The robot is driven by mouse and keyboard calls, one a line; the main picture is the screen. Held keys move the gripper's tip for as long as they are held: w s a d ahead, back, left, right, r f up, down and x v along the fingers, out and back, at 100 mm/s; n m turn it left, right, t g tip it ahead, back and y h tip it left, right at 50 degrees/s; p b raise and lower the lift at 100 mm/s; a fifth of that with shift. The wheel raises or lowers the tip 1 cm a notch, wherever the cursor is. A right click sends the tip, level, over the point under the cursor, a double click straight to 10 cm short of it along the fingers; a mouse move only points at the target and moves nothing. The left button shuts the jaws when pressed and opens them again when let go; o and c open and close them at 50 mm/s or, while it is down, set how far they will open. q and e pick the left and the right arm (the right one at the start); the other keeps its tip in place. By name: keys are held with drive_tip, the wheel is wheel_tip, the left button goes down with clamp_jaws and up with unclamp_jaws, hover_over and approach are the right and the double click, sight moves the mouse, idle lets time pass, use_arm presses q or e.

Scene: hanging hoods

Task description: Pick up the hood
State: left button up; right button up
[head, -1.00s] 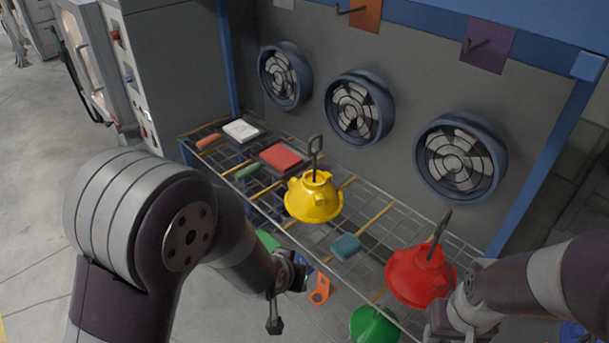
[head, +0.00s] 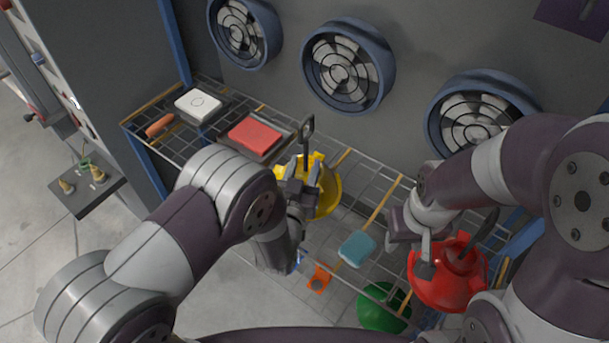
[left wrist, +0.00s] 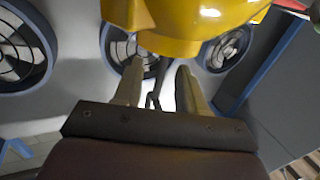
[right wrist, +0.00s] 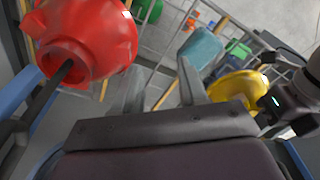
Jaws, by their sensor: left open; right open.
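The yellow hood (head: 329,196) sits on the wire rack, its dark hooked handle standing up. My open left gripper (head: 304,172) is in front of it and partly hides it. In the left wrist view the yellow hood (left wrist: 195,22) fills the top, and a dark handle shows between the fingers; I cannot tell whether they touch it. The red hood (head: 445,285) sits at the rack's right end, its handle leaning right. My open right gripper (head: 418,254) is beside its upper left. In the right wrist view the red hood (right wrist: 82,38) is left of the empty fingers (right wrist: 157,85).
The wire rack (head: 335,262) also bears a teal block (head: 357,249), a red-topped box (head: 253,134), a white box (head: 198,104) and an orange-handled item (head: 160,125). A green hood (head: 383,308) is lower down. Round fans (head: 347,65) line the wall behind.

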sight(305, 156)
use_arm(q)
drive_tip(key=x, duration=0.1)
drive_tip(key=p+x, duration=0.1)
drive_tip(key=x, duration=0.2)
drive_tip(key=shift+w+a+r, duration=0.15)
drive_tip(key=shift+w+r, duration=0.15)
drive_tip(key=shift+r, duration=0.1)
drive_tip(key=shift+w+p, duration=0.3)
drive_tip(key=shift+w+f, duration=0.1)
drive_tip(key=shift+w, duration=0.05)
drive_tip(key=c, duration=0.7)
clamp_jaws()
